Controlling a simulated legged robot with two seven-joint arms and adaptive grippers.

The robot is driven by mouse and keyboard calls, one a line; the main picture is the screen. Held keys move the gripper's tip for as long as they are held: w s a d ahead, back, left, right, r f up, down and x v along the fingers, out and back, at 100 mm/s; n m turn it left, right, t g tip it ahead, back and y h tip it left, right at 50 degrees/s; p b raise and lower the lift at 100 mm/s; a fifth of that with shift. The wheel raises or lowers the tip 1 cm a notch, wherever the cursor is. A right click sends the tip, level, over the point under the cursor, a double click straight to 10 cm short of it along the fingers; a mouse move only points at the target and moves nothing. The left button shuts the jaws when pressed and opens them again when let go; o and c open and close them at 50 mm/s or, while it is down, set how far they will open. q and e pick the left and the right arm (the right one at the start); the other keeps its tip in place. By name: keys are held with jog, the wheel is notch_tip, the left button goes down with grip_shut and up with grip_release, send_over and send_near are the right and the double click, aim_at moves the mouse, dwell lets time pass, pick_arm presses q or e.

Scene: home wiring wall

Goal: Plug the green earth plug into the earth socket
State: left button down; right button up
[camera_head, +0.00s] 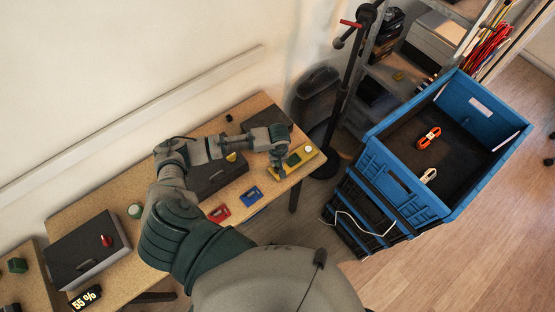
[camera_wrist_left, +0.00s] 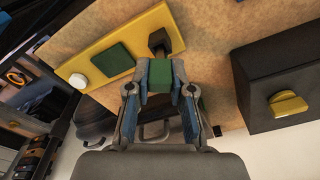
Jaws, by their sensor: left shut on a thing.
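The green plug (camera_wrist_left: 160,76) is a small green block between the fingers of my left gripper (camera_wrist_left: 160,88), which is shut on it. In the head view my left gripper (camera_head: 277,158) is over the near end of a yellow panel (camera_head: 301,168) on the wooden board and hides the plug. In the wrist view the yellow panel (camera_wrist_left: 92,52) carries a black socket (camera_wrist_left: 159,41), a green square (camera_wrist_left: 110,63) and a white knob (camera_wrist_left: 78,81). The plug is right by the black socket, in line with it. I cannot tell whether they touch. My right gripper is not in view.
A red panel (camera_head: 219,213) and a blue panel (camera_head: 251,196) lie on the board beside my arm. A dark box with a yellow knob (camera_wrist_left: 288,104) stands near the gripper. A grey box (camera_head: 86,250) with a red knob is farther left. A blue crate (camera_head: 405,190) stands right.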

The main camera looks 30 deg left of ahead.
pick_arm(q)
jog(key=shift+f, duration=1.1)
jog(key=c, duration=0.9)
grip_release()
jog(key=shift+c, duration=0.2)
jog(key=r, duration=1.1)
jog(key=shift+s+d+r, duration=0.3)
jog(key=shift+s+r, duration=0.1)
jog(key=shift+f, duration=0.1)
